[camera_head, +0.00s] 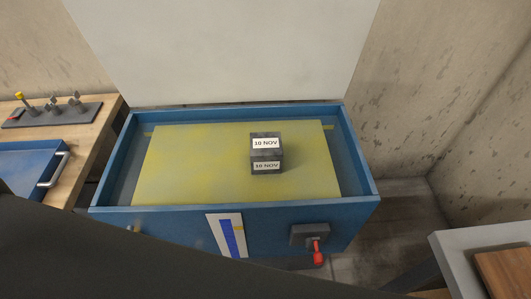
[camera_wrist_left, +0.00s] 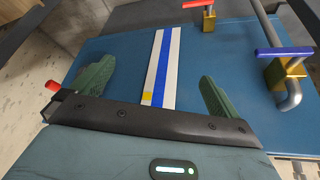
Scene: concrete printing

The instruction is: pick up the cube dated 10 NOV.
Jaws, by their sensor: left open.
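The dark grey cube (camera_head: 266,153) with white labels reading 10 NOV on its top and front sits upright on the yellow-green board (camera_head: 200,165) of the blue tank, right of the board's middle. My left gripper (camera_wrist_left: 156,88) shows in the left wrist view, open and empty, its two green fingers wide apart. It faces the blue front wall of the tank with the white and blue gauge strip between the fingers. The cube is not in the left wrist view. No gripper shows in the head view, where a dark shape fills the lower left.
The blue tank (camera_head: 170,219) has raised rims and a red-handled valve (camera_head: 318,252) on its front. In the left wrist view a pipe with a blue-handled valve (camera_wrist_left: 284,52) is at right. A wooden bench (camera_head: 92,142) stands left, a grey-edged table (camera_head: 450,255) right.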

